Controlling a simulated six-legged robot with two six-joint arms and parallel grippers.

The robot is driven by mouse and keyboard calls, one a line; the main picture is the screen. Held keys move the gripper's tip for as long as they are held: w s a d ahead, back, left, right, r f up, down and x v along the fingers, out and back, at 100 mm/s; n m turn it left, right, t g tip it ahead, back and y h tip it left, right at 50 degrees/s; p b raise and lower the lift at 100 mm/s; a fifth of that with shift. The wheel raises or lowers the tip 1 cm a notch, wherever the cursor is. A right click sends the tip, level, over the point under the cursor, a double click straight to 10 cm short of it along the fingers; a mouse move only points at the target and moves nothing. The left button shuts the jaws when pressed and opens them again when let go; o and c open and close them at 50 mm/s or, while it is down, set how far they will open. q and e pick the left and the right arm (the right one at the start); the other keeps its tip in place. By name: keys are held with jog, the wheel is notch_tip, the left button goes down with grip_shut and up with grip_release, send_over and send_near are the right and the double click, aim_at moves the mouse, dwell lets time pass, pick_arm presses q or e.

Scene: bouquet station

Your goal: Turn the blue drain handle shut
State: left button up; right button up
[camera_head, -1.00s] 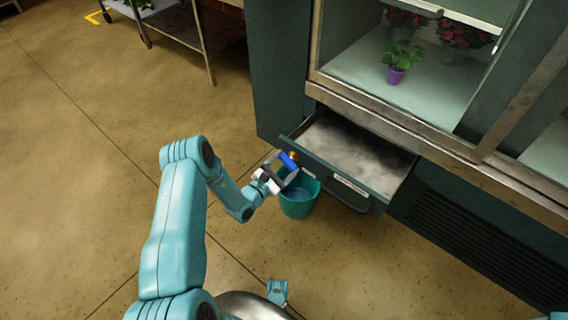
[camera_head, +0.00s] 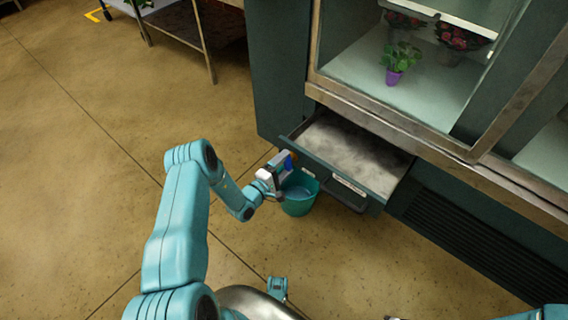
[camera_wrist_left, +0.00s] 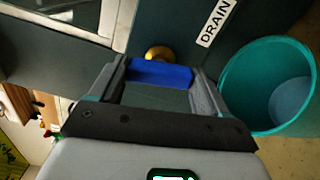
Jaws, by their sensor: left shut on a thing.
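The blue drain handle (camera_wrist_left: 158,73) is at the front of the open drawer, beside a brass fitting (camera_wrist_left: 158,52). In the head view only a small part of the handle (camera_head: 289,162) shows past my gripper. My left gripper (camera_head: 284,163) is shut on the handle; in the left wrist view its two fingers (camera_wrist_left: 160,76) sit at the handle's two ends. A label reading DRAIN (camera_wrist_left: 216,22) is on the dark drawer front to the right.
A teal bucket (camera_head: 300,205) with water in it stands on the floor below the handle. The drawer (camera_head: 372,187) is pulled out under a display cabinet with a purple-potted plant (camera_head: 393,78) inside. A metal cart (camera_head: 205,45) stands at the back left. Floor at left is clear.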

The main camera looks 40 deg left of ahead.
pick_arm(q)
jog(key=shift+m, duration=1)
jog(key=o, duration=1)
jog(key=s+p, duration=0.1)
jog(key=s, duration=0.4)
jog(key=s+a+p, duration=0.1)
jog(key=s+p, duration=0.1)
jog(key=s, duration=0.4)
jog(key=s+p, duration=0.1)
jog(key=s, duration=0.4)
jog(key=shift+s+a+p, duration=0.15)
jog(key=shift+s+p, duration=0.05)
jog(key=shift+p, duration=0.1)
